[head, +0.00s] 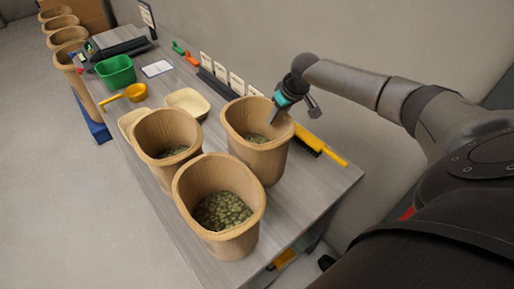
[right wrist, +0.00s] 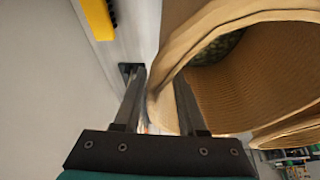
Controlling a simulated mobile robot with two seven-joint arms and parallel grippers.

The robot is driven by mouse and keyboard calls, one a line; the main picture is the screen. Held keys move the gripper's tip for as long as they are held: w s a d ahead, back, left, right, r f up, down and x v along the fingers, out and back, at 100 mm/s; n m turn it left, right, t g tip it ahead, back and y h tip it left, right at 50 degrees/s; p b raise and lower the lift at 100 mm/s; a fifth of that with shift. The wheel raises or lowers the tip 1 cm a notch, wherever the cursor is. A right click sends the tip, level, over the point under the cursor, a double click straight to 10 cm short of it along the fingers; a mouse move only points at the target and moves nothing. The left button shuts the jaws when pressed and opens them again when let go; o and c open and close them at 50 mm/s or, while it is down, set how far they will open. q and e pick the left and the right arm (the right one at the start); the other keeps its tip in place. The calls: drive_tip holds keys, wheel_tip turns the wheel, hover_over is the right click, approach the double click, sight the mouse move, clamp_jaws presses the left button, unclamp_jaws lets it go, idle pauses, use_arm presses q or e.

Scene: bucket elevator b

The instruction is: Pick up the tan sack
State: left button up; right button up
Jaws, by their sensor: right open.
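Three open tan sacks with rolled rims stand upright on the table: a back right one (head: 262,152), a left one (head: 168,160) and a front one (head: 218,205). Each holds green-brown contents. My right gripper (head: 278,115) is at the far right rim of the back right sack, pointing down. In the right wrist view the open gripper (right wrist: 155,85) has the rim of a tan sack (right wrist: 240,90) between its fingers, one finger outside and the other apparently on the inner side. Whether either finger touches is unclear. My left gripper is not in view.
A yellow-handled brush (head: 325,150) lies close to the right of the back right sack. Cream trays (head: 188,103), an orange scoop (head: 136,92), a green bin (head: 116,70) and a scale (head: 118,48) stand farther back. More tan containers (head: 68,38) line the far left.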

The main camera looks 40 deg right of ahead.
drive_tip(key=shift+c, duration=0.3)
clamp_jaws()
drive_tip(key=shift+s, duration=0.1)
idle(0.9)
drive_tip(key=shift+r, duration=0.15)
